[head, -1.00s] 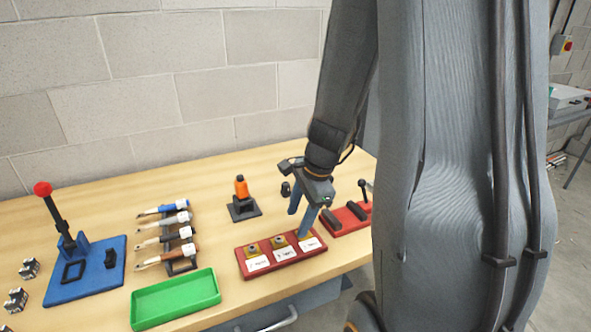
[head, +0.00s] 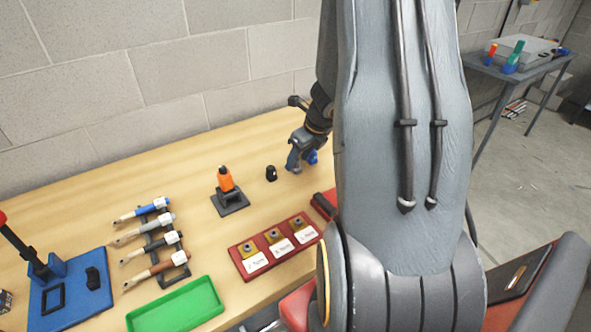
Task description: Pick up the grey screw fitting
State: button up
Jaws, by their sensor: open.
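A red tray (head: 240,262) with white labels lies near the front edge of the wooden bench. It holds three small fittings: a left one (head: 247,248), a middle one (head: 273,236) and a right one (head: 297,223). They look grey and brassy, and I cannot tell which is the grey screw fitting. My gripper (head: 303,162), with blue fingers, is over the back right of the bench, behind and above the tray. It is open and apart from the fittings. My arm hides part of the bench at the right.
A small black object (head: 271,173) stands just left of my gripper. An orange-topped piece (head: 226,180) on a dark base stands further left. Several handled tools sit on a rack (head: 160,245). A green tray (head: 178,308) lies in front. My arm partly hides a second red holder (head: 324,204).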

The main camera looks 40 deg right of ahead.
aim_at(296, 169)
jog(key=shift+x, duration=1.45)
jog(key=shift+c, duration=0.3)
jog(key=c, duration=1.1)
jog(key=shift+r, duration=0.1)
